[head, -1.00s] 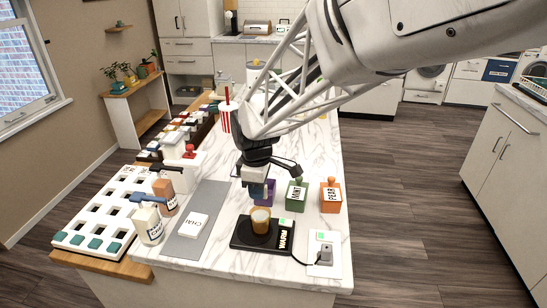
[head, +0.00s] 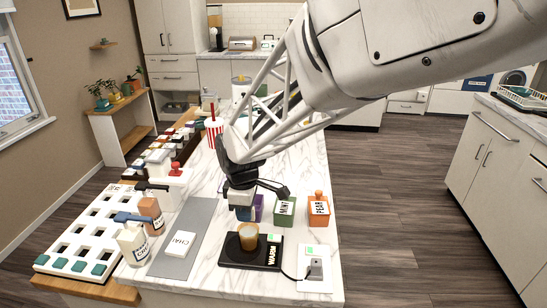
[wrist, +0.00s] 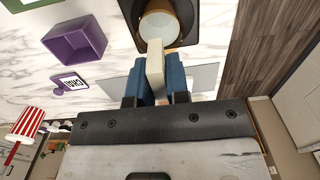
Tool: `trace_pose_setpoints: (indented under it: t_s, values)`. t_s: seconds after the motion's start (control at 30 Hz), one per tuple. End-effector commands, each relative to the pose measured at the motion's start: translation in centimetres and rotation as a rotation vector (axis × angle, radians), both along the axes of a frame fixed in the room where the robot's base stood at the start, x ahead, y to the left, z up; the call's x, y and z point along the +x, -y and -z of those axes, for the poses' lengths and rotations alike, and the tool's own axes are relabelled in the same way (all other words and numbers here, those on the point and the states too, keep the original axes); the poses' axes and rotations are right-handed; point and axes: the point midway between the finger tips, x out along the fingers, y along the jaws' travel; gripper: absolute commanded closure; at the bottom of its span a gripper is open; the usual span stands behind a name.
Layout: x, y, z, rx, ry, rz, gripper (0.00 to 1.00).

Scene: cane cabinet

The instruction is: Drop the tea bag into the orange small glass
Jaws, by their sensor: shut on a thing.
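The orange small glass (head: 248,236) stands upright on a black warmer plate (head: 233,258). In the wrist view I look down into the glass (wrist: 158,27) at the top. My gripper (head: 243,214) is just behind and above the glass. In the wrist view its blue fingers (wrist: 158,80) are shut on a pale cream block, the tea bag (wrist: 155,62). The tea bag's far end reaches close to the glass rim in the picture; I cannot tell its height above it. The tea bag is not clear in the head view.
An open purple box (wrist: 76,42) is beside the glass, with its lid (wrist: 70,84) lying apart. Green (head: 285,211) and orange (head: 318,209) labelled canisters stand to the right. A grey mat (head: 165,258) with a white CHAI block and two bottles are to the left.

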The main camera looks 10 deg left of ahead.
Motion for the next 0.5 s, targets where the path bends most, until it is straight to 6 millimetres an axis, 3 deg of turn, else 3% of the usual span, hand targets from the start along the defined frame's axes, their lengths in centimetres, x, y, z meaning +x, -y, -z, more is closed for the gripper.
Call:
trace_pose_setpoints:
  t_s: [0.5]
  values:
    - [0.0, 0.0, 2.5, 0.0, -0.001, 0.0, 1.0]
